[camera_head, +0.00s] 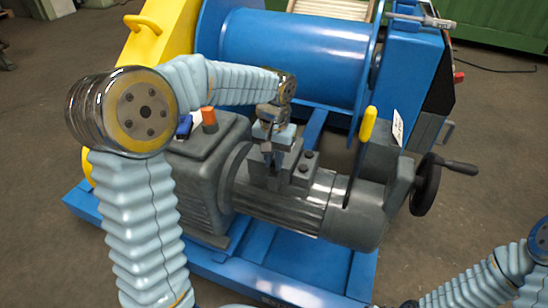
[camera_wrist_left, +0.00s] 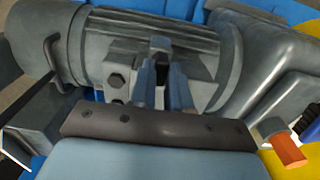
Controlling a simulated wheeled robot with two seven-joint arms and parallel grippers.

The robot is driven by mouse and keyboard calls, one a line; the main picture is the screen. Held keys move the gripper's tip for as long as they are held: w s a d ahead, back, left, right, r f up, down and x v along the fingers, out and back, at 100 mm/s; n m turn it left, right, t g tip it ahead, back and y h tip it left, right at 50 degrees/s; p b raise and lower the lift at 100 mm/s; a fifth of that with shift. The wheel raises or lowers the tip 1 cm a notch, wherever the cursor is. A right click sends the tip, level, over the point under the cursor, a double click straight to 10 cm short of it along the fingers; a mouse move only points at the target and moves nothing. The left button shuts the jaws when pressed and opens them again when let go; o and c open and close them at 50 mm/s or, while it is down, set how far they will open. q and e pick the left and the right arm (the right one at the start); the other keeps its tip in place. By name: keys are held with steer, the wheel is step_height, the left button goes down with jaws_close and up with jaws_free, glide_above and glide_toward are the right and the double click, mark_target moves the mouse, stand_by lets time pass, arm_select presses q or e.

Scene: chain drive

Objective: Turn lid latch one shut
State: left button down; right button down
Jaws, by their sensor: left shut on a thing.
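My left gripper (camera_head: 273,150) reaches down from above onto the small grey box (camera_head: 299,178) on top of the motor. In the left wrist view the two fingers of my left gripper (camera_wrist_left: 161,88) are shut on a small dark piece (camera_wrist_left: 160,67) standing on the box, which looks like a lid latch. The fingers hide most of it, and I cannot tell which way it is turned. Dark bolt heads (camera_wrist_left: 117,80) show on the box beside the fingers. My right gripper is not in view; only part of my right arm shows at the lower right.
The grey motor (camera_head: 285,205) sits on a blue frame (camera_head: 290,270) before a blue drum (camera_head: 290,55). A gearbox with orange (camera_head: 209,118) and blue caps (camera_head: 184,126) stands left. A yellow-handled lever (camera_head: 368,124) and a handwheel (camera_head: 427,185) stand right.

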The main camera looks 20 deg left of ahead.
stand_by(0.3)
arm_select(q)
steer(key=c, duration=1.4)
jaws_free()
steer(key=shift+o, duration=0.2)
step_height(320, 180, up, 14)
steer(key=p, duration=0.1)
steer(key=shift+p, duration=0.3)
steer(key=shift+f, duration=0.1)
